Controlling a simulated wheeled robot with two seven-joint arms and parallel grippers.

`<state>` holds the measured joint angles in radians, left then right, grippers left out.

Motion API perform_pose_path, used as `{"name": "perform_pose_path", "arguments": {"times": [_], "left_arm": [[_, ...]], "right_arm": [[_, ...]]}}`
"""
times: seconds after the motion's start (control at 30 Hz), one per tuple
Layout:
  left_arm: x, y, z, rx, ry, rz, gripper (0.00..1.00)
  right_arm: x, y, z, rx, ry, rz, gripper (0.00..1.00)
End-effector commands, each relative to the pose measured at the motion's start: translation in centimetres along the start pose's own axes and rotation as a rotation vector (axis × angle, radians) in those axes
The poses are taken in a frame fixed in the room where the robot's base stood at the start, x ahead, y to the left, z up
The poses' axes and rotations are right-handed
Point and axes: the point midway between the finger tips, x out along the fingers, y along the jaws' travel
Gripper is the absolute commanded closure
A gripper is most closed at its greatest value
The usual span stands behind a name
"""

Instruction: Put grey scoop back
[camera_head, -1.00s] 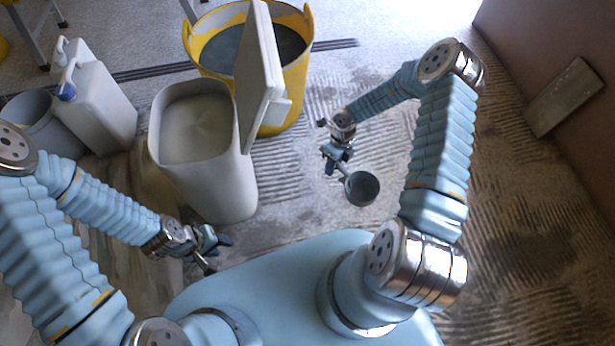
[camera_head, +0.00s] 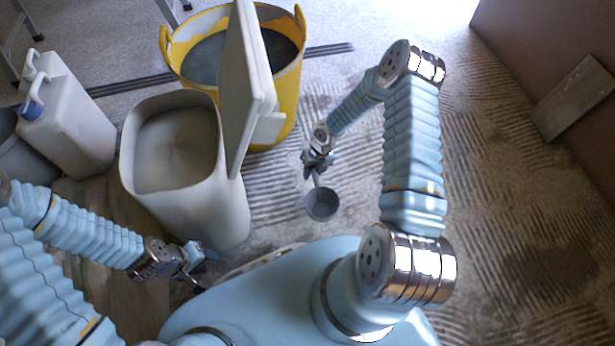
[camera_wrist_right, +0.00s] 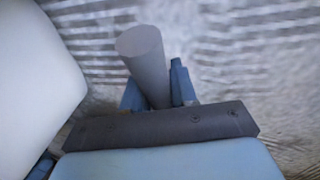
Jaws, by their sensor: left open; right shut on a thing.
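The grey scoop (camera_head: 321,204) hangs from my right gripper (camera_head: 317,168), its round cup toward my body. In the right wrist view its grey handle (camera_wrist_right: 146,60) stands between the two blue fingers (camera_wrist_right: 158,92), which are shut on it. A tall off-white bin (camera_head: 205,205) stands left of the scoop, holding pale material (camera_head: 175,148). Its lid (camera_head: 245,90) stands up at the bin's right side. The scoop is apart from the bin, to its right. My left gripper (camera_head: 200,264) is open and empty, near the bin's foot.
A yellow tub (camera_head: 288,95) with dark content stands behind the bin and lid. A white jerrycan (camera_head: 75,120) and a grey bucket (camera_head: 18,155) are at the left. The ridged floor on the right is clear.

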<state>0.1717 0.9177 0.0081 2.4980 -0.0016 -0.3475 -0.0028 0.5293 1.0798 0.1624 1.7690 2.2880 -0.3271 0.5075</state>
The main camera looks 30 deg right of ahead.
Motion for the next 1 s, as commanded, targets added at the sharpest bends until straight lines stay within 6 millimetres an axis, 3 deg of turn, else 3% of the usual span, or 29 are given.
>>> {"name": "perform_pose_path", "arguments": {"times": [0.23, 0.47, 0.87, 0.9, 1.0], "left_arm": [[1.7, -0.5, 0.1, 0.001, -0.002, 0.003, 0.60], [4.7, -1.6, 0.0, 0.000, 0.003, 0.003, 0.60], [4.6, -1.6, -0.1, 0.000, 0.005, 0.003, 0.60], [4.5, -1.5, -0.1, 0.000, 0.005, 0.003, 0.60], [4.5, -1.5, -0.1, 0.000, 0.005, 0.003, 0.60]], "right_arm": [[1.7, -0.1, 0.6, 0.003, -0.002, 0.000, 1.00], [4.9, -0.8, 1.3, 0.008, -0.002, 0.000, 1.00], [5.0, -0.8, 1.4, 0.010, -0.002, 0.000, 1.00], [4.9, -0.8, 1.4, 0.009, -0.002, 0.000, 0.67], [4.9, -0.8, 1.4, 0.009, -0.002, 0.000, 0.51]]}}
